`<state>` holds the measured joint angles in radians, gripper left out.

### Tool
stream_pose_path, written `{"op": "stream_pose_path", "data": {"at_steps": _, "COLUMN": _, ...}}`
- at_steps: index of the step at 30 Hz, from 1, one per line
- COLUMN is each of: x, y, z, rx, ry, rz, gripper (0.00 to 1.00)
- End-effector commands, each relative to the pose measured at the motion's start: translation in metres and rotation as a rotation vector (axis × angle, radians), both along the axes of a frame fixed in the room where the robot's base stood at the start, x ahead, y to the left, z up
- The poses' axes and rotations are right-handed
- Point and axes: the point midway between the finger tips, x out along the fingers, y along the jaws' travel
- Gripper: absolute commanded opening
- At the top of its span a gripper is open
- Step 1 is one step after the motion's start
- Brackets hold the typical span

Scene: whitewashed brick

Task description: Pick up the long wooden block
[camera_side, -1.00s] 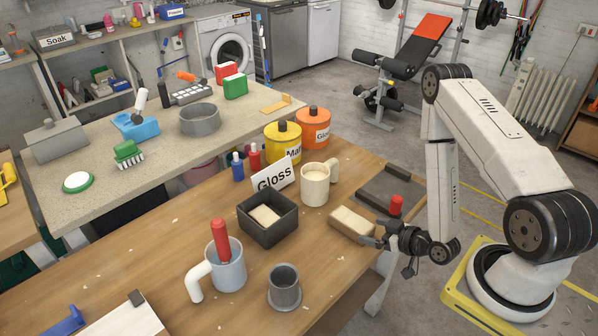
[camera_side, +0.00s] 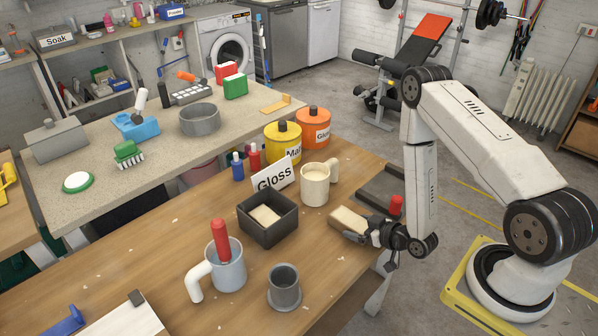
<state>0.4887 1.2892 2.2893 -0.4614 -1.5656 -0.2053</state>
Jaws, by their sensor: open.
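The long wooden block (camera_side: 345,217), pale tan, lies on the wooden table near its right edge. My gripper (camera_side: 361,228) has come in from the right, low over the table, and is open. Its dark fingers are at the block's right and near end, one on the far side and one on the near side. The fingers hide that end of the block, and I cannot tell whether they touch it.
A dark square box (camera_side: 268,232) holding a pale block stands to the left, with the "Gloss" card (camera_side: 274,176) behind it. A cream mug (camera_side: 315,186) stands just behind the block. A grey cup (camera_side: 284,291) and a red-handled tool (camera_side: 396,206) are nearby.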

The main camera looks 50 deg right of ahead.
Motion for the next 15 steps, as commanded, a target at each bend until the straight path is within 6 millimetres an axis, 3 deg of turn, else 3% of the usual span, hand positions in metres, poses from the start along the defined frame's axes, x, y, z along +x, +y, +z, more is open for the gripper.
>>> {"op": "stream_pose_path", "data": {"at_steps": 9, "x": -0.0002, "y": -0.0001, "z": 0.0002, "rx": 0.000, "ry": 0.000, "rz": 0.000, "gripper": 1.00}}
{"op": "stream_pose_path", "data": {"at_steps": 15, "x": -0.0002, "y": -0.0001, "z": 0.0002, "rx": 0.000, "ry": -0.001, "rz": 0.000, "gripper": 0.36}}
